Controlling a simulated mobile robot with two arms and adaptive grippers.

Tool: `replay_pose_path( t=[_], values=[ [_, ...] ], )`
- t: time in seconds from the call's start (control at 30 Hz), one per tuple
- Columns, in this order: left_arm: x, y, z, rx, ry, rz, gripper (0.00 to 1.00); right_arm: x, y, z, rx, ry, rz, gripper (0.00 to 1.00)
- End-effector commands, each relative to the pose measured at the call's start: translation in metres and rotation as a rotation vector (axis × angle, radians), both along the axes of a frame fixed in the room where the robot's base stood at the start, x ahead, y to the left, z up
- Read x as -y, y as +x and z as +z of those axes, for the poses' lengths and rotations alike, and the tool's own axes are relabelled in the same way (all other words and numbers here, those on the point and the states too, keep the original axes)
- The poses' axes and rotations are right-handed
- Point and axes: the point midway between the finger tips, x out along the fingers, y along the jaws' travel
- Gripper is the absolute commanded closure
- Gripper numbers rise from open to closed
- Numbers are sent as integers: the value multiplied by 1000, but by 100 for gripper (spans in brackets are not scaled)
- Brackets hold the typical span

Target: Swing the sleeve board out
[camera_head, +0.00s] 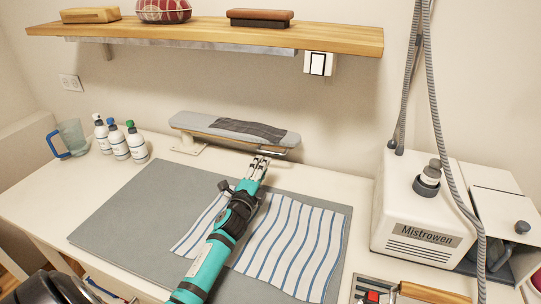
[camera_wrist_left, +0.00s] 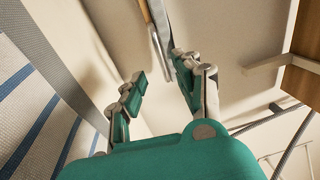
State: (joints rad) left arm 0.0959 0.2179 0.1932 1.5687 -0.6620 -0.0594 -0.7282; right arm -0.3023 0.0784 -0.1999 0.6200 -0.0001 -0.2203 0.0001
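The sleeve board (camera_head: 205,124), a long padded grey board with a wooden edge and a darker cloth over part of it, lies along the back wall on a white bracket (camera_head: 187,146). My left gripper (camera_head: 259,162) is just in front of and below its right end. In the left wrist view my left gripper (camera_wrist_left: 160,85) is open, its two fingers apart with nothing clearly between them. A thin wood-and-metal edge (camera_wrist_left: 156,32), apparently of the board, runs close to the right finger; I cannot tell if they touch. My right gripper is not in view.
A grey mat (camera_head: 128,205) with striped cloth (camera_head: 290,245) lies under my left arm. Several bottles (camera_head: 119,144) and a mug (camera_head: 71,137) stand left. A white Mistrowen machine (camera_head: 413,215) with hoses stands right. A wooden shelf (camera_head: 340,38) hangs above the board.

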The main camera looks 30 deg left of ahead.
Motion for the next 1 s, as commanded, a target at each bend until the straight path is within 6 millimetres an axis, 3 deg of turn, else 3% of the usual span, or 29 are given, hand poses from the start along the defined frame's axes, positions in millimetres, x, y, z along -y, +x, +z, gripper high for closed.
replay_pose_path(
  t=[0.1, 0.33, 0.5, 0.8, 1.0],
  values=[
    [-7, 27, 1, 3, 2, 1, 68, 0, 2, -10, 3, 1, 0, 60],
    [-15, 62, 4, 1, -1, 0, 68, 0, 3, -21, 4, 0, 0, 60],
    [-18, 73, 6, 1, 0, 1, 68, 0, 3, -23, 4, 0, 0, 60],
    [-18, 74, 7, 0, 0, 1, 68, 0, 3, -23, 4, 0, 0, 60],
    [-18, 74, 7, 0, 0, 0, 94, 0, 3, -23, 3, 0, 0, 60]
  ],
)
